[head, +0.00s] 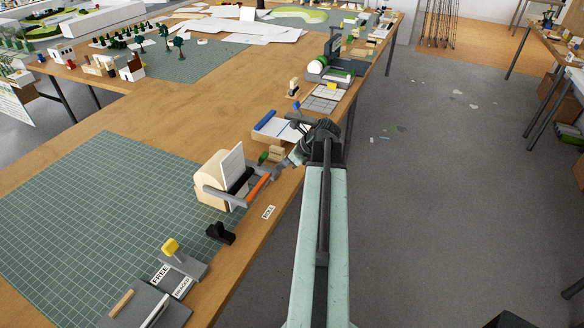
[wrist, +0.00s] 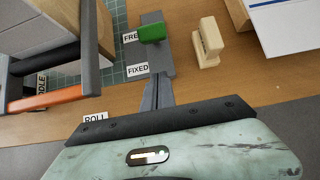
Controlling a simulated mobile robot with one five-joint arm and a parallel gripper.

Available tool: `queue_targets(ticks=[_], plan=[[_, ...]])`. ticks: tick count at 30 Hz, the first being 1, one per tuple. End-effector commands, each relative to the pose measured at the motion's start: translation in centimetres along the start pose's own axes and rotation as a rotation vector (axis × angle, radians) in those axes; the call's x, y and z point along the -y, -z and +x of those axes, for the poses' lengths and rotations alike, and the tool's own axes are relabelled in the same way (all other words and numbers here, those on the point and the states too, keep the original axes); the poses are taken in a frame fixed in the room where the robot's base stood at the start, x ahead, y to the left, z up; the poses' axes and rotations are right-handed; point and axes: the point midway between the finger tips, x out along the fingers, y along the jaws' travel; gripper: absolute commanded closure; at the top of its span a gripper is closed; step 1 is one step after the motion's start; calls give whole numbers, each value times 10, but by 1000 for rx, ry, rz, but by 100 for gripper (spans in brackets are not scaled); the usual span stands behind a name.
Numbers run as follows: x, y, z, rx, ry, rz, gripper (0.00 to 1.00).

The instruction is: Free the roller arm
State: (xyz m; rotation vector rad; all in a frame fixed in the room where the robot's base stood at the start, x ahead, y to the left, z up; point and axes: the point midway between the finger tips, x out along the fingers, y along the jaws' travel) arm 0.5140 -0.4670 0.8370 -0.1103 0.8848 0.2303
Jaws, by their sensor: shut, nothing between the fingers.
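The roller arm (head: 222,199) is a grey frame with an orange grip (head: 258,187) and a black roller, on a cream block. In the wrist view its orange grip (wrist: 45,104) and black roller (wrist: 89,45) are at the left. A green knob (wrist: 152,32) sits on a grey plate (wrist: 160,62) with FREE and FIXED labels; the knob is beside FREE. It also shows in the head view (head: 263,157). My gripper (wrist: 160,84) is shut and empty at the near FIXED end of the plate, apart from the knob. In the head view my gripper (head: 279,171) is right of the roller.
A cream wooden piece (wrist: 207,43) stands right of the plate. White paper with a blue roll (head: 268,120) lies behind. A yellow knob (head: 170,246) on another FREE-labelled plate is at the front left. A small black object (head: 220,234) stands near the table edge.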

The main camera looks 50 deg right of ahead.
Motion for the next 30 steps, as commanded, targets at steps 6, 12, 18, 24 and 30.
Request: queue_targets(ticks=[6, 12, 18, 24, 30], plan=[[0, -33, 7, 0, -1, -1, 100], [0, -40, 10, 0, 0, 1, 100], [0, -39, 10, 0, 1, 1, 100], [-2, -43, 12, -11, -4, -4, 100], [-14, -65, 19, -77, -22, -26, 100]])
